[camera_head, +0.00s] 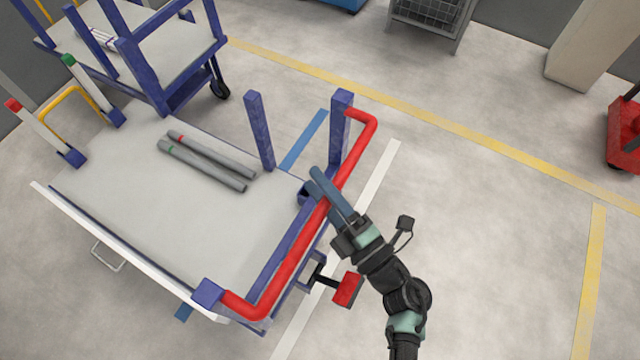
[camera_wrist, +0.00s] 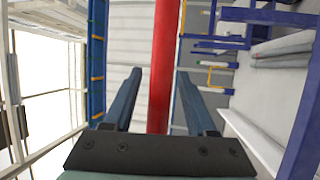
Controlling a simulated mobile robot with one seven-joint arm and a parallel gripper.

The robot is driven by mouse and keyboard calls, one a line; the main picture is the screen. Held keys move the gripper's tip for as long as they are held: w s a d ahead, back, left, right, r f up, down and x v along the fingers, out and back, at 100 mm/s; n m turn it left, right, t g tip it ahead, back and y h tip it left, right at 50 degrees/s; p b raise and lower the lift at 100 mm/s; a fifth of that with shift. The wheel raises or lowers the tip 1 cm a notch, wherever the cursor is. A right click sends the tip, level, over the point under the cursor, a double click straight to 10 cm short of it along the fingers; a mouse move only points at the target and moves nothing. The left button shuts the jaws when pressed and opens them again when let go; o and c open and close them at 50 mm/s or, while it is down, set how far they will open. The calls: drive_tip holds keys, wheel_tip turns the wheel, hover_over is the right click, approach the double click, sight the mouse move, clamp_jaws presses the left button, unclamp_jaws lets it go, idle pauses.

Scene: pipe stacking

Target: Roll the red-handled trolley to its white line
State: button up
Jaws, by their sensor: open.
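The trolley (camera_head: 130,215) has a pale grey deck, blue posts and a red handle (camera_head: 290,255) along its right end in the head view. My gripper (camera_head: 316,186) is at the handle's middle. In the wrist view the red handle (camera_wrist: 163,60) runs between the two open fingers (camera_wrist: 155,100), with a gap on either side. I cannot tell whether the handle is deep enough between them to touch the palm. A white line (camera_head: 375,185) on the floor passes under the handle end, partly hidden by the trolley and my arm.
Two grey pipes (camera_head: 208,165), one red-banded and one green-banded, lie on the deck. A blue line (camera_head: 304,140) shows on the floor beside the trolley. A second blue-framed trolley (camera_head: 165,70) stands behind. Open floor lies to the right, with yellow lines (camera_head: 420,110).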

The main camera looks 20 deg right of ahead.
drive_tip(key=b+v, duration=0.3)
drive_tip(key=v, duration=1)
drive_tip(key=shift+w, duration=0.15)
drive_tip(key=w+d+r+m+t+h+p, duration=0.1)
drive_tip(key=w+r+m+t, duration=0.1)
drive_tip(key=w+r, duration=0.4)
drive_tip(key=w+d+r+m+t+h, duration=0.15)
drive_tip(key=w+r, duration=0.25)
drive_tip(key=r, duration=0.4)
drive_tip(key=w+a+r+m+t+h+p, duration=0.1)
drive_tip(key=w+r+m+h, duration=0.2)
drive_tip(key=r, duration=0.5)
drive_tip(key=w+a+r+m+t+h, duration=0.1)
drive_tip(key=r+m+h, duration=0.2)
drive_tip(key=r+m, duration=0.35)
drive_tip(key=w+a+r+m+t+h+p, duration=0.1)
drive_tip(key=w+r+m+h, duration=0.15)
drive_tip(key=r, duration=0.75)
drive_tip(key=s+a+r+m+y+p, duration=0.1)
drive_tip(key=s+a+r+m+y, duration=0.1)
drive_tip(key=a+r, duration=0.5)
drive_tip(key=s+a+r+m+t+y+p, duration=0.1)
drive_tip(key=s+a+r+m+y, duration=0.1)
drive_tip(key=a+r, duration=0.6)
wheel_tip(320, 180, up, 7)
drive_tip(key=s+y, duration=0.1)
drive_tip(key=y, duration=0.1)
drive_tip(key=shift+a+y, duration=0.25)
drive_tip(key=shift+y, duration=0.05)
